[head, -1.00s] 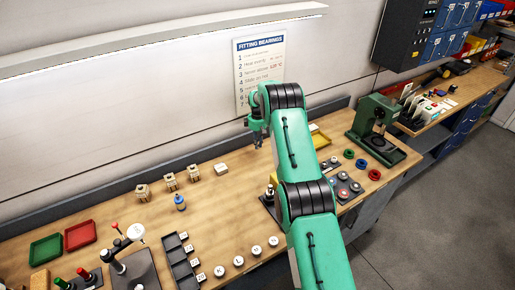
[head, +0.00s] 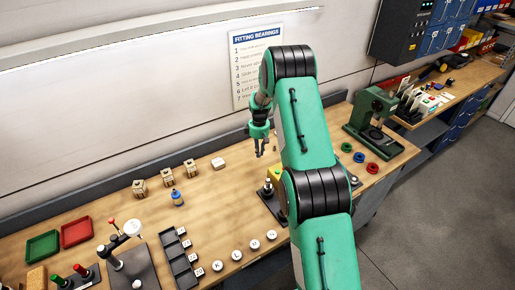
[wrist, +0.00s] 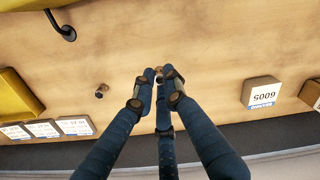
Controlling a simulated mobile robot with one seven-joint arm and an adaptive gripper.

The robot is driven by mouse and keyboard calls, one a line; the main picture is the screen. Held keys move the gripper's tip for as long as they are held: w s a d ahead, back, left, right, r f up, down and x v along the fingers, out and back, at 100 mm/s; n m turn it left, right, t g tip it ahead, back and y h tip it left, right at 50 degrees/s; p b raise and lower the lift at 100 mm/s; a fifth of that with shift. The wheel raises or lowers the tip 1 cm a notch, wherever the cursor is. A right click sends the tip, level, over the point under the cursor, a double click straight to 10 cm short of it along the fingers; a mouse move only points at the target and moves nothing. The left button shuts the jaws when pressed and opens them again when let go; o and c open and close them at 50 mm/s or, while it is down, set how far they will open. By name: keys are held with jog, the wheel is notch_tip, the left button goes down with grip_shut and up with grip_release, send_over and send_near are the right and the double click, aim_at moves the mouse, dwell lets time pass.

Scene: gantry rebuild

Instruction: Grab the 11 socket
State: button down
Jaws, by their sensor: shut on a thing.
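My gripper (head: 260,152) hangs over the back middle of the wooden bench in the head view. In the wrist view its three dark blue fingers (wrist: 160,78) are drawn together at the tips. They are shut on a small metallic piece (wrist: 159,73) that looks like a socket and is mostly hidden by the fingertips. I cannot read any number on it. A second small, dark, socket-like piece (wrist: 102,91) stands on the bench, left of the fingers and apart from them.
A box marked 6005 (wrist: 262,92) lies right of the fingers in the wrist view. Labelled cards (wrist: 45,129) and a yellow tray (wrist: 15,95) lie left. In the head view a green press (head: 376,118) stands right. Bare bench lies around the gripper.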

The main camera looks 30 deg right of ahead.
jog(key=shift+s+a+r, duration=0.1)
jog(key=shift+s+a, duration=0.25)
jog(key=shift+s, duration=0.5)
jog(key=shift+s+a+r, duration=0.1)
jog(key=shift+s+a, duration=0.2)
jog(key=shift+s, duration=0.5)
